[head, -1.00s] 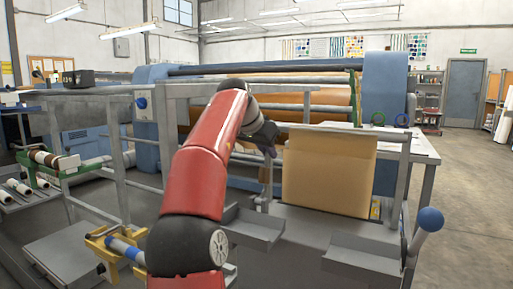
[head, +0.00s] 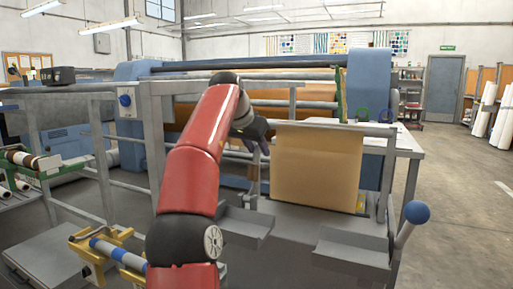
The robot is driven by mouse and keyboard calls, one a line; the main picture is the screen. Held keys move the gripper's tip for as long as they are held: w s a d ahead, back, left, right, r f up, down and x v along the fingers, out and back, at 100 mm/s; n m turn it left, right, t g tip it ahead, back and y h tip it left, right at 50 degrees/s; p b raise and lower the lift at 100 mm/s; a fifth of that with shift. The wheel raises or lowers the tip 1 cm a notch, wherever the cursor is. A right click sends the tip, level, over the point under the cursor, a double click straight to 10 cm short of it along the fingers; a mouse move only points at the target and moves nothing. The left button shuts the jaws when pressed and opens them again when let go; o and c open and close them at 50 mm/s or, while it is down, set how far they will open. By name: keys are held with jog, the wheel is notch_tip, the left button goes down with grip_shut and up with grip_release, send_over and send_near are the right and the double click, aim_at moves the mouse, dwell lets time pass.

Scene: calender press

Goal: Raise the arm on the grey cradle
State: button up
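Grey tray-like supports (head: 352,252) stand low at the front right; another grey tray (head: 243,228) is left of them. I take these as the grey cradle, though no label shows. A grey lever arm with a blue ball knob (head: 416,212) rises at their right end, tilted up and to the right. My gripper (head: 262,147) is beyond my red arm, left of the hanging tan sheet (head: 316,165) and well left of the knob. The dark wrist partly hides it, and its fingers are too small to read. I see nothing held in it.
The blue-ended calender press (head: 368,85) with its long rollers stands behind. A grey rail frame (head: 155,140) is at left. A yellow cradle with a blue-banded roll (head: 108,248) is at lower left. Open floor (head: 465,215) lies to the right.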

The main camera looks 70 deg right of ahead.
jog(key=shift+w+a+r, duration=0.1)
jog(key=shift+a+r, duration=0.2)
jog(key=shift+r, duration=0.05)
jog(key=w+a+r+b, duration=0.1)
jog(key=w+a+b, duration=0.1)
jog(key=a, duration=0.5)
jog(key=w+a+r+b, duration=0.1)
jog(key=a+r+b, duration=0.1)
jog(key=a, duration=0.5)
jog(key=shift+w+b, duration=0.4)
jog(key=shift+b, duration=0.25)
